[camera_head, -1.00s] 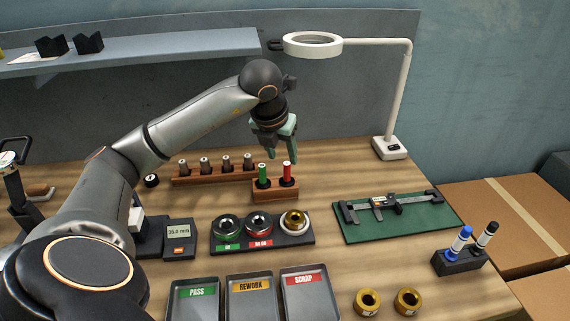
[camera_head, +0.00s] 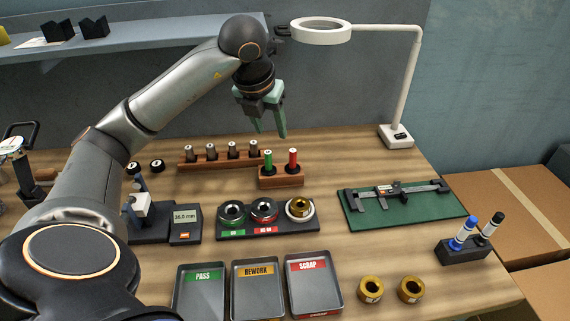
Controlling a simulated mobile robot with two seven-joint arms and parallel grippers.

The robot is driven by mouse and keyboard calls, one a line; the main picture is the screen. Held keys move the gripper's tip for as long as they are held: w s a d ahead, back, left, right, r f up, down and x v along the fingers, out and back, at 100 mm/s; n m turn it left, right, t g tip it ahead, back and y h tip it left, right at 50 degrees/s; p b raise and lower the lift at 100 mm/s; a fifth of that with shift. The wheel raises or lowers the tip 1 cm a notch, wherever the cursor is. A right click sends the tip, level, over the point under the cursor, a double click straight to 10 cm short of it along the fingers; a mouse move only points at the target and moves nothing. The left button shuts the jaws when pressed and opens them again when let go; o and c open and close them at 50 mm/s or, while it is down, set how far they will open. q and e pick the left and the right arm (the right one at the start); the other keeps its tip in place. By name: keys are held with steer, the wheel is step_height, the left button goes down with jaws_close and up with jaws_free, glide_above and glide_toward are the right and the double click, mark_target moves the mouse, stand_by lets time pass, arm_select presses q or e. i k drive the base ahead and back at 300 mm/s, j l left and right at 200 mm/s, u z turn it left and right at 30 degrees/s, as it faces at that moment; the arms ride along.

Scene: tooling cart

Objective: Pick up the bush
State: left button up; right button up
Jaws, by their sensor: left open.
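Two brass bushes, short ring-shaped parts with a centre hole, lie on the wooden table at the front right: a left one (camera_head: 370,290) and a right one (camera_head: 411,290). A similar brass ring (camera_head: 299,208) sits in the white-rimmed right place of the dark gauge holder (camera_head: 268,230). I cannot tell which one is the task's bush. My left gripper (camera_head: 270,132) is open and empty, fingers pointing down, high above the back of the table near the red and green pin gauges. It is far from the bushes. My right gripper is not in view.
Trays marked pass (camera_head: 201,303), rework (camera_head: 257,300) and scrap (camera_head: 314,290) stand at the front. A pin block (camera_head: 281,180), a caliper on a green mat (camera_head: 435,218), a pen holder (camera_head: 463,250) and a magnifier lamp (camera_head: 396,136) surround clear wood at centre right.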

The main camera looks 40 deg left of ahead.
mark_target(300, 205)
steer(key=u, duration=1.15)
